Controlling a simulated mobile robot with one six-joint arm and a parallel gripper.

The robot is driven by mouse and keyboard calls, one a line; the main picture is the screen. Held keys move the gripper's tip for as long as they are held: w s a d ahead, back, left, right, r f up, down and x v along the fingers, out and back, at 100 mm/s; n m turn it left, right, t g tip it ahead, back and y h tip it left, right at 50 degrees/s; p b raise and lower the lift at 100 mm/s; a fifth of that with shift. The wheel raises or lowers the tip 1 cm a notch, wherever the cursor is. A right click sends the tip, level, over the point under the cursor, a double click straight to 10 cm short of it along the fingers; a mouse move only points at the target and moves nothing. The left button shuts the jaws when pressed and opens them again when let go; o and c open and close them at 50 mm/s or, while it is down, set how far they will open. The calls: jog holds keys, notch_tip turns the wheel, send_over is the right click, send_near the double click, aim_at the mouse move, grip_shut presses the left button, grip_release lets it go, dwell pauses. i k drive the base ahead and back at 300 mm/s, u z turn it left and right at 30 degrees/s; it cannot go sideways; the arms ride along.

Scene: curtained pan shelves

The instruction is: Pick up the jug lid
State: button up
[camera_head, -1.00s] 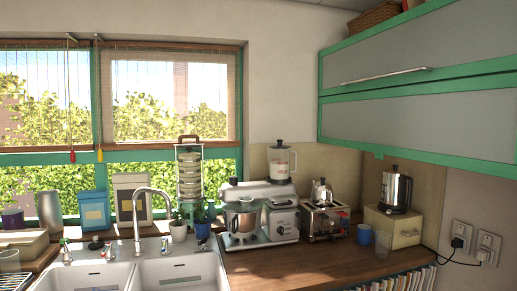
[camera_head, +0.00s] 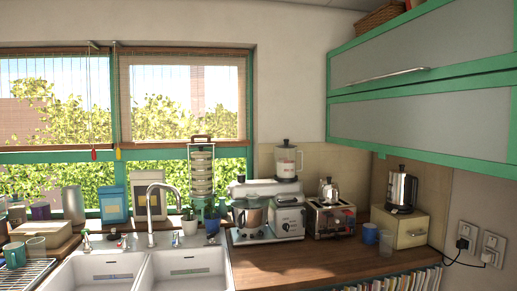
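A clear jug (camera_head: 286,161) stands on the white kitchen machine on the counter. A small dark lid (camera_head: 285,144) sits on top of it. A steel and black electric kettle (camera_head: 402,190) with a dark top stands on a cream box to the right. I cannot tell for sure which lid is the jug lid. My gripper is not in view.
The wooden counter (camera_head: 310,260) has clear room in front of the toaster (camera_head: 331,218). A double sink (camera_head: 185,266) with a tall tap (camera_head: 150,208) lies left. Green-framed cupboards (camera_head: 420,110) overhang at right.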

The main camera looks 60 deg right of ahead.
aim_at(286, 144)
jog(key=z, duration=0.35)
jog(key=k, duration=0.15)
jog(key=u, duration=1.7)
jog(key=k, duration=1.7)
jog(key=z, duration=1.45)
